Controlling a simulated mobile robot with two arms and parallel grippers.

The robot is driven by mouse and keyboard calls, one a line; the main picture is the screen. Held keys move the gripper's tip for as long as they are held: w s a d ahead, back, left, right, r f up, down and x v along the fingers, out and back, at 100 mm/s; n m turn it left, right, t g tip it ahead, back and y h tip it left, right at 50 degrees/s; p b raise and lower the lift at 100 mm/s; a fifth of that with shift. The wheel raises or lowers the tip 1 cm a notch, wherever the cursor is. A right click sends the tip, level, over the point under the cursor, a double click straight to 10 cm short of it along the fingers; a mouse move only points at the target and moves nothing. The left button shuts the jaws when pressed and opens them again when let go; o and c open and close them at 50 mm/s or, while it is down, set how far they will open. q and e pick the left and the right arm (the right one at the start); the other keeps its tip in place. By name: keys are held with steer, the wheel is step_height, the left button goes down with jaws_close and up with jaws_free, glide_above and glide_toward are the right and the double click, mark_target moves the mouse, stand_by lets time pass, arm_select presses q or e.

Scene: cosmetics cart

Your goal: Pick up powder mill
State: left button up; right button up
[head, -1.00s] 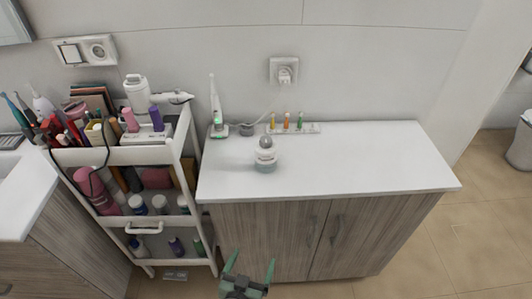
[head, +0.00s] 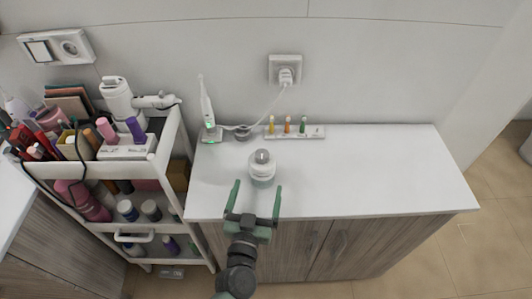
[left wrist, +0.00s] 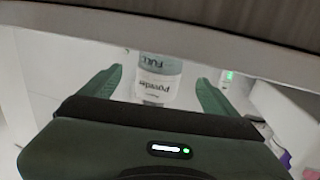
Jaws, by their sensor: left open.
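The powder mill (head: 262,172), a white jar with a grey rounded top, stands upright on the white countertop (head: 380,170) near its front left part. In the left wrist view the picture is upside down, and the jar (left wrist: 158,82) shows its "Powder" label between my fingers. My left gripper (head: 256,187) is open, with green fingers spread at the counter's front edge, just in front of the jar. Nothing is between the fingers' grip surfaces in contact. My right gripper is not in view.
A white cart (head: 160,165) full of cosmetics stands left of the counter. An electric toothbrush (head: 207,105) on its charger and a small tray (head: 312,132) with coloured items stand behind the jar. The counter's right side is clear.

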mark_target(260, 179)
arm_select(q)
steer(key=shift+w+d, duration=0.2)
steer(key=shift+w, duration=0.7)
steer(key=shift+w+d+r+p, duration=0.1)
steer(key=shift+w+r+p, duration=0.15)
steer(key=shift+w, duration=0.3)
steer(key=shift+w+d+r+p, duration=0.1)
steer(key=shift+w+p, duration=0.2)
steer(key=shift+w, duration=0.2)
steer(key=w, duration=0.4)
steer(key=shift+d+f, duration=0.3)
steer(key=shift+d, duration=0.1)
steer(key=shift+s, duration=0.15)
steer(key=c, duration=1.4)
steer(key=shift+r, duration=0.15)
steer(key=c, duration=0.4)
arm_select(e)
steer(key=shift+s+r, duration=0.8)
